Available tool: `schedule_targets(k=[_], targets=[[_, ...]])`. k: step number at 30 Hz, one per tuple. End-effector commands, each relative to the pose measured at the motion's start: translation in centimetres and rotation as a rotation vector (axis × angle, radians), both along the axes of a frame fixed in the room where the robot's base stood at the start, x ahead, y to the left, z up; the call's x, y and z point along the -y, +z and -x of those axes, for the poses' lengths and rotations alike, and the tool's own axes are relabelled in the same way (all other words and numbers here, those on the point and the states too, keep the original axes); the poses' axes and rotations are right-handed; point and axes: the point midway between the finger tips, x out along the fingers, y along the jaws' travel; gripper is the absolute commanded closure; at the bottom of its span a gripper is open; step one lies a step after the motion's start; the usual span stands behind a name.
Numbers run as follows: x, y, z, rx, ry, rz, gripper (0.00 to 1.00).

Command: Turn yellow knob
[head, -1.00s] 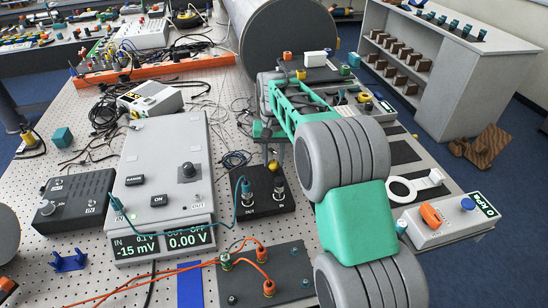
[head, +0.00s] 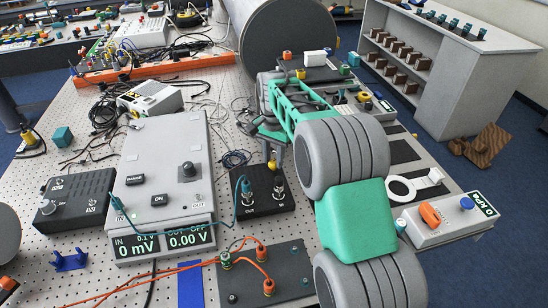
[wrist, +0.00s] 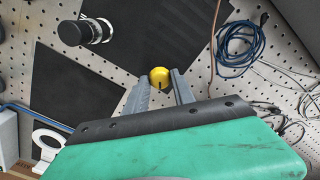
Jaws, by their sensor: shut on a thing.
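The yellow knob (wrist: 159,77) is small and round, with a dark mark on its lower side in the wrist view. My gripper (wrist: 161,82) has its two grey fingers closed on either side of it.
The grey meter (head: 160,185) stands left and reads 0 mV and 0.00 V. Orange and teal cables run near the front. A white ring part (head: 402,187) and a grey kPa box (head: 436,222) lie right. A large grey cylinder (head: 290,45) stands behind.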

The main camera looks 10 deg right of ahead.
Motion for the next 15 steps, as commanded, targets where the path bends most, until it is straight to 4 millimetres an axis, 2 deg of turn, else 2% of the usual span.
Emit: schedule_targets(k=[9, 10, 15], targets=[[0.0, 0.08, -0.06, 0.003, -0.001, 0.0, 1.0], [0.0, 0.08, -0.06, 0.003, 0.0, 0.0, 0.68], [0.01, 0.06, -0.04, 0.001, 0.0, 0.0, 0.54]])
